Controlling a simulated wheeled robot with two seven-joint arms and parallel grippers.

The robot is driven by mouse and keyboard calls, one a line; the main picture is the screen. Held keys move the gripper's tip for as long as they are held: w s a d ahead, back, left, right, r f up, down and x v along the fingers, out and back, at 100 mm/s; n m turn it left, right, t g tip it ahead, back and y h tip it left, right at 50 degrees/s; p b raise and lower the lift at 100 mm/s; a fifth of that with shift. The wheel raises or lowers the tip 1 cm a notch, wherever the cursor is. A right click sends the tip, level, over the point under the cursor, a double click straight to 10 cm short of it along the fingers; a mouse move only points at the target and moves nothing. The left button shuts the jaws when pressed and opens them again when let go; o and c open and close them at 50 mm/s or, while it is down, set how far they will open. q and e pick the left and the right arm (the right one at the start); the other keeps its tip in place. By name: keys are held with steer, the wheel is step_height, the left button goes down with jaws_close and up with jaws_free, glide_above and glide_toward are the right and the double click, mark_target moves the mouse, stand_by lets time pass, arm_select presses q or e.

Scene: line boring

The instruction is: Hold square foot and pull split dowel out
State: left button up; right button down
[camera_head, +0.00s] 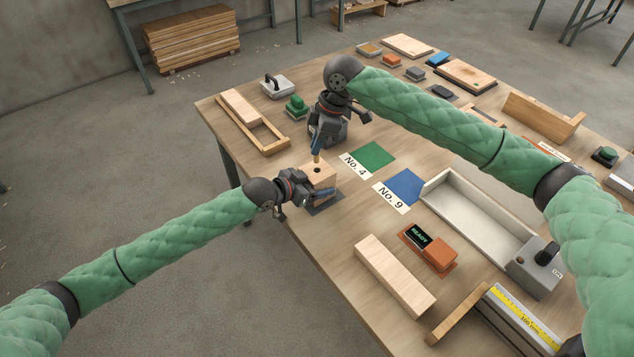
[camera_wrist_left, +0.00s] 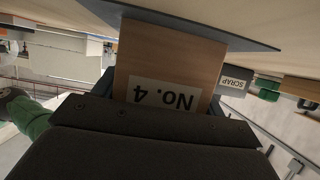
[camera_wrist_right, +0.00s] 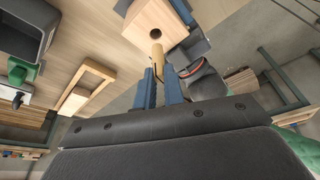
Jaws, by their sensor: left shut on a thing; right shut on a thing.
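The square foot (camera_head: 322,178) is a pale wooden block with a dark round hole in its top. It stands on a dark mat at the table's left edge. My left gripper (camera_head: 318,193) is shut on it from the side; the left wrist view shows its "No. 4" label (camera_wrist_left: 165,94) between the fingers. My right gripper (camera_head: 317,146), pointing down above the block, is shut on the split dowel (camera_wrist_right: 158,56), a short light-brown peg with a slit. In the head view the dowel's lower end (camera_head: 316,159) appears just above the hole; whether its tip is clear is hard to tell.
A green "No. 4" pad (camera_head: 372,155) and a blue "No. 9" pad (camera_head: 405,185) lie right of the block. A grey bin stands behind my right gripper.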

steer(key=shift+r, duration=1.9)
arm_select(q)
steer(key=o, duration=1.2)
steer(key=shift+o, duration=0.2)
steer(key=v, duration=1.2)
